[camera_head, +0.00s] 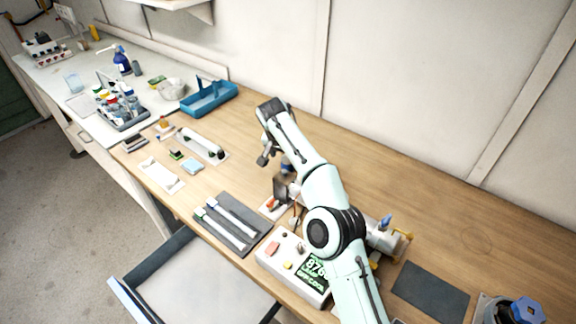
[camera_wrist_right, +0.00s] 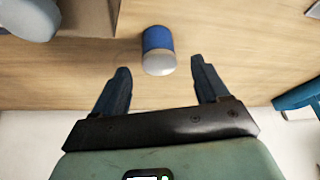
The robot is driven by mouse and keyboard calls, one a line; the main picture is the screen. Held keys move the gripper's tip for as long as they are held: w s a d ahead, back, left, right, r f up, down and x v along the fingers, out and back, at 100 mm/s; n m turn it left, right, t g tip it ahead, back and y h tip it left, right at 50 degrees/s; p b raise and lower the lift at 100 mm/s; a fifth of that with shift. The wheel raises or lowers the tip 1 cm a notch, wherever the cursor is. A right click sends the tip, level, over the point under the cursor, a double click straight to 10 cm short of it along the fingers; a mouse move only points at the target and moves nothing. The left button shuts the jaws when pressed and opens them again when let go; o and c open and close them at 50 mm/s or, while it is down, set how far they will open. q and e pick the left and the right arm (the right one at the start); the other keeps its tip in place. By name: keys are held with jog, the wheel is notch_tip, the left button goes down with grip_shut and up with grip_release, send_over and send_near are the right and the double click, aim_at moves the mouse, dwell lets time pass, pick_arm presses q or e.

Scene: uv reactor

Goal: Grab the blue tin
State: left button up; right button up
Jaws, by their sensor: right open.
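The blue tin (camera_wrist_right: 158,42) shows in the right wrist view as a short blue cylinder with a pale end, on the wooden bench. It lies just beyond and between the fingertips of my right gripper (camera_wrist_right: 160,68), which is open and empty. In the head view a small blue patch that looks like the tin (camera_head: 287,164) is partly hidden behind my right arm. The right gripper (camera_head: 267,157) hangs close to its left there. My left gripper is not in view.
A dark brown block (camera_head: 284,187) stands close to the tin, with a white device with a green display (camera_head: 296,265) nearer the front. A blue tray (camera_head: 209,98) lies at the back left. A dark mat (camera_head: 226,224) with two white-handled tools lies left of the device.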

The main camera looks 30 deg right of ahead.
jog(key=x, duration=0.6)
jog(key=shift+d+r, duration=0.1)
jog(key=c, duration=1.1)
